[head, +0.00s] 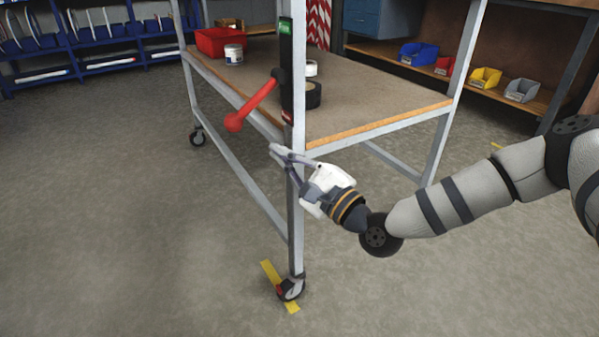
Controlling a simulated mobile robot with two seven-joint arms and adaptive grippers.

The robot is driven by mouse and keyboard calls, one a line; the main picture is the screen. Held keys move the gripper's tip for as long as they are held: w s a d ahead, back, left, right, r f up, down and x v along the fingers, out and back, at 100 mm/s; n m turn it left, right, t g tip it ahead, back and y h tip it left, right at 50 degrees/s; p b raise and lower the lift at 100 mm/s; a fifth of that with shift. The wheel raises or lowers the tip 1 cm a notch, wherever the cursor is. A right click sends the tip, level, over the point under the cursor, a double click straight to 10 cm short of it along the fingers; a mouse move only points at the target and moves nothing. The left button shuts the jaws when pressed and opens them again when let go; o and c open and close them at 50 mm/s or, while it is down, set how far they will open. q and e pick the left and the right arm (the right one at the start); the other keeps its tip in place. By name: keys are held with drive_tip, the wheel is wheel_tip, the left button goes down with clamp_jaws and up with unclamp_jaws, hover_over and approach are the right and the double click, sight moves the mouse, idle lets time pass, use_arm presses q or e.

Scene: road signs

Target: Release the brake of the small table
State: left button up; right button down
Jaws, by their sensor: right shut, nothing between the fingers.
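The small table (380,119) is a grey metal frame on castors with a brown wooden top. On its near corner post is a black brake plate with a green label (285,28) at the top and a red label at the bottom. A red brake lever (252,106) pivots on this plate and slants down to the left, ending in a round knob. My right gripper (275,150) is shut and empty. It is at the near post just below the plate, lower and to the right of the knob, apart from the lever. My left gripper is not in view.
A red bin (219,41), a white can (233,54) and dark tape (312,94) stand on the tabletop. A near castor (290,288) rests by yellow floor tape (270,274). Shelves with coloured bins stand behind. The floor at left is clear.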

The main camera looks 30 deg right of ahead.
drive_tip(key=w+a+r, duration=0.2)
drive_tip(key=w+a, duration=0.1)
drive_tip(key=shift+w+a+r, duration=0.15)
drive_tip(key=shift+w+r, duration=0.05)
drive_tip(key=shift+r, duration=0.05)
drive_tip(key=shift+a, duration=0.1)
drive_tip(key=shift+a+r+m, duration=0.2)
drive_tip(key=shift+a+m, duration=0.05)
drive_tip(key=shift+m, duration=0.25)
drive_tip(key=shift+a+r, duration=0.15)
drive_tip(key=a+r+m+h, duration=0.1)
drive_tip(key=m, duration=0.1)
drive_tip(key=a+r+m+t+h+b, duration=0.1)
drive_tip(key=r+m, duration=0.1)
drive_tip(key=m, duration=0.1)
drive_tip(key=a+r+m+h, duration=0.1)
drive_tip(key=a+r+m, duration=0.1)
drive_tip(key=m, duration=0.1)
drive_tip(key=shift+s+t+b, duration=0.15)
drive_tip(key=shift+t+b, duration=0.25)
wheel_tip(320, 180, up, 8)
drive_tip(key=m+h, duration=0.4)
drive_tip(key=m, duration=0.6)
hover_over(229, 119)
drive_tip(key=s, duration=0.2)
drive_tip(key=shift+s+a+f+p, duration=0.2)
drive_tip(key=shift+a+p, duration=0.15)
drive_tip(key=shift+a, duration=0.05)
